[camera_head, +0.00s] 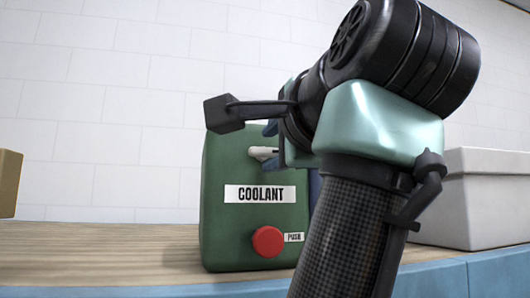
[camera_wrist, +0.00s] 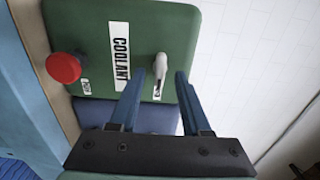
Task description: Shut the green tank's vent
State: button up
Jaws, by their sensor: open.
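The green tank (camera_head: 225,215), labelled COOLANT, stands upright on the wooden counter; it also shows in the wrist view (camera_wrist: 85,25). A small white lever (camera_head: 262,152) sits high on its front, which I take to be the vent; it lies roughly level in the head view. In the wrist view the lever (camera_wrist: 160,66) is by the left fingertip. My gripper (camera_head: 270,146) is open and empty, its blue fingers close to the lever; in the wrist view the gripper (camera_wrist: 171,73) seems to have the lever near its left finger. I cannot tell whether they touch.
A red push button (camera_head: 268,241) is low on the tank's front. A blue object (camera_head: 315,184) stands just right of the tank, mostly hidden by my arm; it shows too in the wrist view (camera_wrist: 93,113). A pale box (camera_head: 485,210) is at the right, a tan box (camera_head: 9,183) at far left.

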aim_at(264, 153)
jog(key=shift+p+x, duration=0.4)
jog(key=shift+x, duration=0.8)
grip_shut()
